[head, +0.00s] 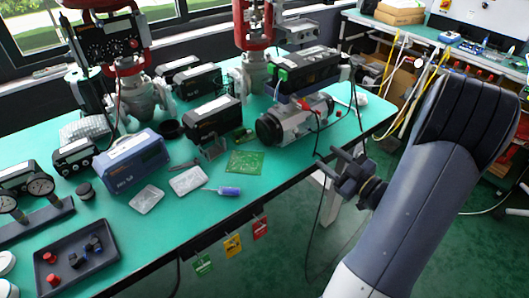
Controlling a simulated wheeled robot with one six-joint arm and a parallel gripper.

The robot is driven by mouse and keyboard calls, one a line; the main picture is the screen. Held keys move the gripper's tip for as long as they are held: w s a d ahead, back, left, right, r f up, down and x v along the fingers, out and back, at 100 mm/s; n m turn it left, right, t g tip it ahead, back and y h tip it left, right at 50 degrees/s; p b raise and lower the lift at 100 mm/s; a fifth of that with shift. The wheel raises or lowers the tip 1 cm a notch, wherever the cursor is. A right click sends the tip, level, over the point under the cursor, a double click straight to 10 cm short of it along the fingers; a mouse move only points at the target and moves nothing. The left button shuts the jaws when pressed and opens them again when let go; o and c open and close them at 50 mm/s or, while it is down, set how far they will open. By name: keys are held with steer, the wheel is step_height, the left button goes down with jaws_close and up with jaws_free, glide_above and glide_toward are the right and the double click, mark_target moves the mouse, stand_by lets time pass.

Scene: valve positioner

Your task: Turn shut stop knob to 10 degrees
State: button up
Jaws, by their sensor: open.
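A black valve positioner (305,70) with a small green part on its left end sits at the back right of the green bench, above a grey cylindrical actuator (295,120). I cannot make out a shut stop knob or any degree marks on it at this size. My gripper (332,164) is open and empty. In the picture it is just off the bench's right front edge, to the lower right of the actuator and apart from it.
The green bench (270,185) carries a blue box instrument (133,162), several black positioners, red-topped valves (130,65), circuit boards, a blue-handled screwdriver (228,191) and a dark tray (105,255) of red and black knobs. Coloured tags (232,245) hang from its front edge.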

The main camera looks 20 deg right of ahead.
mark_target(300, 136)
steer(key=x, duration=1)
steer(key=shift+w+a, duration=0.15)
steer(key=shift+w, duration=0.15)
steer(key=shift+c, duration=0.5)
jaws_close()
